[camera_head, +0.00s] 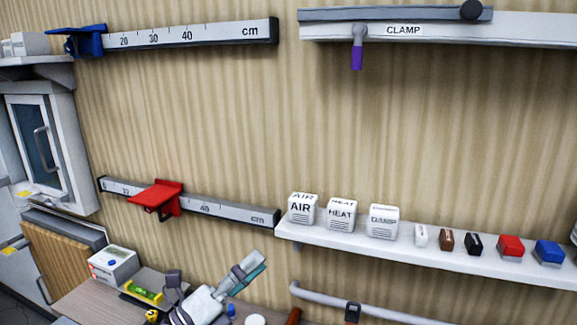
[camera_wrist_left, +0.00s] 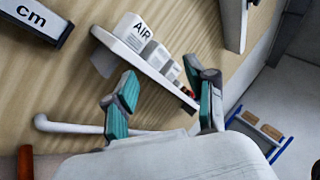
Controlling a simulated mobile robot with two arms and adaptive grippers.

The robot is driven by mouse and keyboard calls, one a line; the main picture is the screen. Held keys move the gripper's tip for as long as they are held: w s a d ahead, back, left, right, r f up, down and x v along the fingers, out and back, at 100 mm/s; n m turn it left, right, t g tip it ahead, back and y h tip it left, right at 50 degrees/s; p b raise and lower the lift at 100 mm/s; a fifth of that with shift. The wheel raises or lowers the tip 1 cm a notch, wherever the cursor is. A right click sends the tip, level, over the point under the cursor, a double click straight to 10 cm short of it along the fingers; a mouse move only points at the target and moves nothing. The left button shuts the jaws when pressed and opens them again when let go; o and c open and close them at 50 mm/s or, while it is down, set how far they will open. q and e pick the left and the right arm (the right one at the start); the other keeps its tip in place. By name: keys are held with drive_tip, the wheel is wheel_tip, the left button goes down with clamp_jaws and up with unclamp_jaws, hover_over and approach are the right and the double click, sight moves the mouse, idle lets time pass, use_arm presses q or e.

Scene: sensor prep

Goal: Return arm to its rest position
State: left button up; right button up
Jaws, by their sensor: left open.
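My left gripper (camera_head: 214,277) is low in the head view, in front of the wooden wall above the worktop. In the left wrist view its teal-padded fingers (camera_wrist_left: 165,95) stand wide apart with nothing between them. My right gripper is in neither view.
A white shelf (camera_head: 430,246) holds AIR, HEAT and CLAMP blocks and several small coloured blocks. A lower ruler rail (camera_head: 240,211) carries a red slider (camera_head: 160,197). A white bar (camera_head: 380,310) runs below the shelf. A white device (camera_head: 114,263) and a yellow-green level (camera_head: 145,292) are left of my gripper.

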use_arm(q)
drive_tip(key=a+f+n+t+y, duration=0.7)
drive_tip(key=a+n+y, duration=0.5)
drive_tip(key=n+y, duration=0.65)
drive_tip(key=s+a+f+n+g+y, duration=0.1)
drive_tip(key=s+a+f+n+g, duration=0.15)
drive_tip(key=f+n, duration=0.3)
drive_tip(key=s+a+f+n+g, duration=0.2)
drive_tip(key=s+f+n+g, duration=0.15)
drive_tip(key=f, duration=0.25)
drive_tip(key=s+d+f+n+g+h, duration=0.1)
drive_tip(key=s+f+n+g, duration=0.2)
drive_tip(key=s+f+g, duration=0.6)
drive_tip(key=s+d+f+n+g+h, duration=0.1)
drive_tip(key=s+f+n+g, duration=0.3)
drive_tip(key=s, duration=0.9)
wheel_tip(320, 180, down, 32)
drive_tip(key=m+b, duration=0.2)
drive_tip(key=b, duration=0.4)
drive_tip(key=s+a+f+b, duration=0.1)
drive_tip(key=s+f+b, duration=0.1)
drive_tip(key=s+f, duration=0.6)
drive_tip(key=s+a+f+g+b, duration=0.1)
drive_tip(key=s+f+b, duration=0.1)
drive_tip(key=s+f, duration=0.7)
wheel_tip(320, 180, down, 4)
drive_tip(key=shift+a+r, duration=0.15)
drive_tip(key=shift+a, duration=0.2)
